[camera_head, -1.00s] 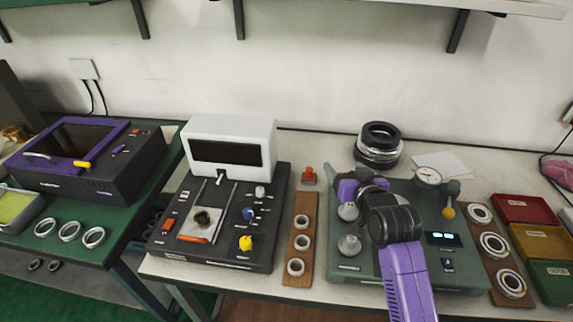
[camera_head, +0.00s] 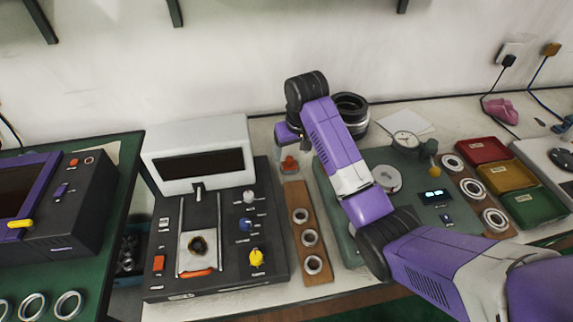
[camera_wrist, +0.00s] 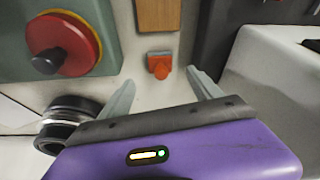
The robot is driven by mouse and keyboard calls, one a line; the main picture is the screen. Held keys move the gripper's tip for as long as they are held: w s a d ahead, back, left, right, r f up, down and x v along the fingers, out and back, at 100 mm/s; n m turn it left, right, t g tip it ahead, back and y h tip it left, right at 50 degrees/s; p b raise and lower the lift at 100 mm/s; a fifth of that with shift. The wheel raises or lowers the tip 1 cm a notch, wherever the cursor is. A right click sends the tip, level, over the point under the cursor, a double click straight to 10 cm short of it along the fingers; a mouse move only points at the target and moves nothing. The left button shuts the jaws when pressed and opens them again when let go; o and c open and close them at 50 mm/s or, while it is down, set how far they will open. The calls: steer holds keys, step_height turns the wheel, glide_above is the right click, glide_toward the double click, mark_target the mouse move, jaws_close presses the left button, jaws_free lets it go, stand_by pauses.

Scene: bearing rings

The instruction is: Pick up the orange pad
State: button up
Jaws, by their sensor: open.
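The orange pad (camera_head: 290,165) is a small orange piece on the pale tabletop, just behind the far end of a wooden strip of rings. In the wrist view the orange pad (camera_wrist: 158,67) lies ahead of the fingers, near the middle of the gap between them, with a grey part along one edge. My gripper (camera_head: 294,147) is above and just behind the pad in the head view, partly hidden by my arm. In the wrist view my gripper (camera_wrist: 159,77) has its two grey fingers spread wide with nothing between them. The fingers appear apart from the pad.
The wooden strip (camera_head: 305,240) stands in front of the pad. The black machine with a white hood (camera_head: 150,165) is left, the green gauge unit (camera_head: 335,200) right. A black ringed stack (camera_head: 352,108) stands close behind my arm. Red, yellow and green trays (camera_head: 484,148) lie far right.

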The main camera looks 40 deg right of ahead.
mark_target(290, 158)
steer(key=shift+x, duration=3.2)
steer(key=shift+w+r, duration=0.1)
steer(key=c, duration=1.4)
steer(key=shift+r, duration=0.1)
steer(key=shift+r+p, duration=1.8)
steer(key=shift+r, duration=8.1)
